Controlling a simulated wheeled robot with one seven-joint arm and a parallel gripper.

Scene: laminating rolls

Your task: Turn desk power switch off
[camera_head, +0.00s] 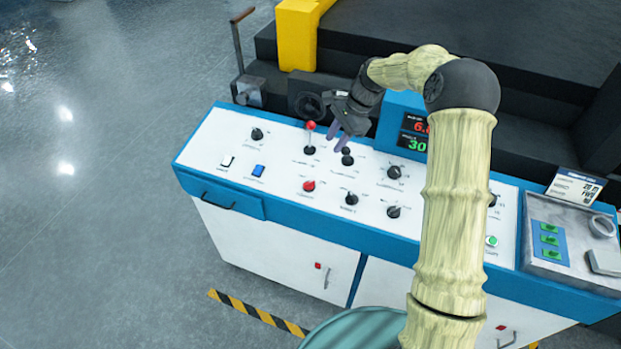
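The control desk (240,140) has a white sloped top with a blue frame, and it carries several knobs and switches. The labels are too small to read, so I cannot tell which control is the power switch. A white rocker (227,161) and a blue rocker (258,170) sit at the left. A red-topped lever (310,126) stands upright at the back. A red button (309,187) is near the middle. My gripper (339,138) is above the back of the desk, just right of the lever. Its fingers look apart and empty; contact with the black knob (347,156) below is unclear.
My arm hides part of the desk's right half. A grey panel with green buttons (550,240) is at the far right. Dark machinery and a yellow post (297,35) stand behind. Open floor lies left.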

